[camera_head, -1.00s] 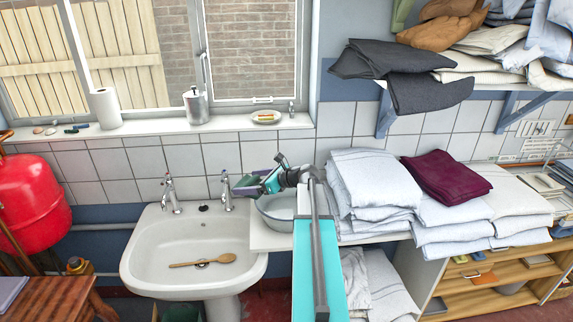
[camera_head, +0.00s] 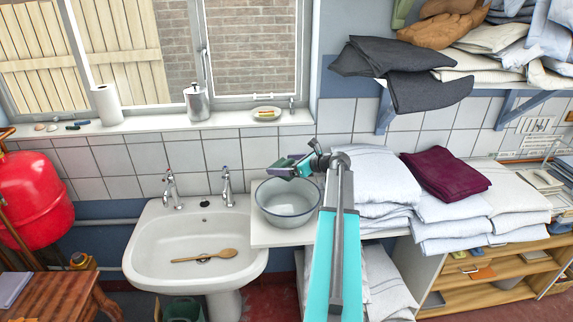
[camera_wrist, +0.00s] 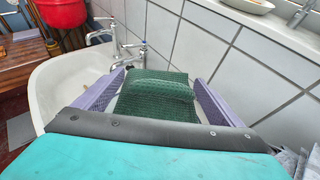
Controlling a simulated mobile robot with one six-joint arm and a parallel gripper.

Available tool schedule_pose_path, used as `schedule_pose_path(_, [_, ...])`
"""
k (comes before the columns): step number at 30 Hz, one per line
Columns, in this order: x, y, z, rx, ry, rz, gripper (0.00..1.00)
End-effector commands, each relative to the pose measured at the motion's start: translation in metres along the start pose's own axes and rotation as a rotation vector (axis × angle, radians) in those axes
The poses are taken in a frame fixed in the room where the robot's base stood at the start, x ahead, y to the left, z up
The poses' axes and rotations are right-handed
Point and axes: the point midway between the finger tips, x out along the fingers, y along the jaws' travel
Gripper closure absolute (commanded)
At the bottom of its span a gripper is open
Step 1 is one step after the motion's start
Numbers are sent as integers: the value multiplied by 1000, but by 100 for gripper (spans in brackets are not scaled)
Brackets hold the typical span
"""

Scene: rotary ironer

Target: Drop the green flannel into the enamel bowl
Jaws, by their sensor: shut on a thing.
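The green flannel (camera_wrist: 155,95) lies folded between the purple fingers of my gripper (camera_wrist: 157,90) in the wrist view. My gripper (camera_head: 284,167) is shut on it. In the head view the gripper appears above the back rim of the enamel bowl (camera_head: 288,211); the flannel is too small there to make out clearly. The bowl is grey-white and looks empty. It stands upright on the white counter just right of the sink.
A white sink (camera_head: 150,245) with two taps and a wooden spoon (camera_head: 215,254) is left of the bowl. Stacked white linens (camera_head: 372,175) stand close on the right. The tiled wall and window sill (camera_head: 150,125) are behind.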

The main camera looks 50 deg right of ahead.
Motion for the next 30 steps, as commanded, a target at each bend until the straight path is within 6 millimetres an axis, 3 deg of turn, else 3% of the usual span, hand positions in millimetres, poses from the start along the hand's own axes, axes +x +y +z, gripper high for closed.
schedule_pose_path(21, [20,-1,-50,0,0,-1,31])
schedule_pose_path(30, [22,-1,-55,0,0,-1,31])
